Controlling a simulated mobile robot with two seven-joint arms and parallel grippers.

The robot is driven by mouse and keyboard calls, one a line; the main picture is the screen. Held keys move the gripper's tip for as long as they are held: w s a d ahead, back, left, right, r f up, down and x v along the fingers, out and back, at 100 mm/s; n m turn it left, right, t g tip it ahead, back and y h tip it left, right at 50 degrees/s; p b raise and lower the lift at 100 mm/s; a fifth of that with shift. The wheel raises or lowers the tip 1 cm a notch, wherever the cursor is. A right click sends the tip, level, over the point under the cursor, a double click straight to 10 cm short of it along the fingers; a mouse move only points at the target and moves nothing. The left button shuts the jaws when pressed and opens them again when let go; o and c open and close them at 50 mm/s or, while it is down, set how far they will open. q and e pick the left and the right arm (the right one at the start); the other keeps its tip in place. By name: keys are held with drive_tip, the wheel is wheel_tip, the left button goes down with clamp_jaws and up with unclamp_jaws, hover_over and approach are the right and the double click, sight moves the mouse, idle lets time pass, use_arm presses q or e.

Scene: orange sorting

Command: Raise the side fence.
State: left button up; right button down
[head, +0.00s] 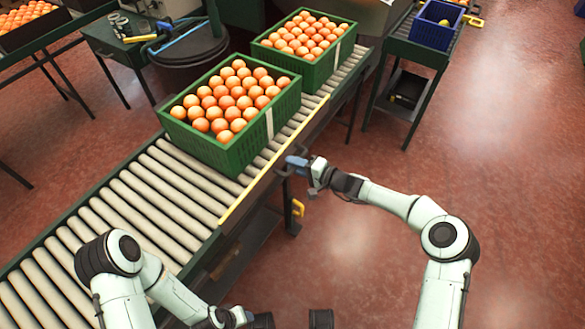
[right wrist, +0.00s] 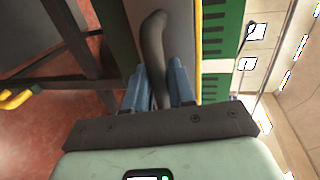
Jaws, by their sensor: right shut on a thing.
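The side fence (head: 262,187) is a dark panel with a yellow top edge along the near right side of the roller conveyor. Its yellow edge runs at about roller level, beside the front crate. My right gripper (head: 297,163) is at the fence's outer side, its blue fingers shut on a dark grey curved handle (right wrist: 153,45). In the right wrist view the handle passes between the fingers (right wrist: 160,88). The handle is mostly hidden by the gripper in the head view. My left gripper (head: 238,317) is low at the bottom edge, partly cut off; its jaws are unclear.
Two green crates of oranges, front (head: 222,155) and rear (head: 320,78), stand on the conveyor (head: 130,205). A stand with a blue bin (head: 432,28) is at upper right. The floor at right is clear.

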drive_tip(key=shift+w+r, duration=0.1)
drive_tip(key=shift+r, duration=0.35)
drive_tip(key=c, duration=1.1)
unclamp_jaws()
drive_tip(key=shift+f, duration=0.1)
use_arm(q)
drive_tip(key=shift+g, duration=0.6)
drive_tip(key=s, duration=0.1)
drive_tip(key=s+d+r+p, duration=0.1)
drive_tip(key=s+r+p, duration=0.1)
drive_tip(key=shift+s+d+r, duration=0.15)
drive_tip(key=shift+d+r, duration=0.1)
use_arm(e)
drive_tip(key=v, duration=1.3)
drive_tip(key=shift+s+d, duration=0.15)
drive_tip(key=shift+s, duration=0.05)
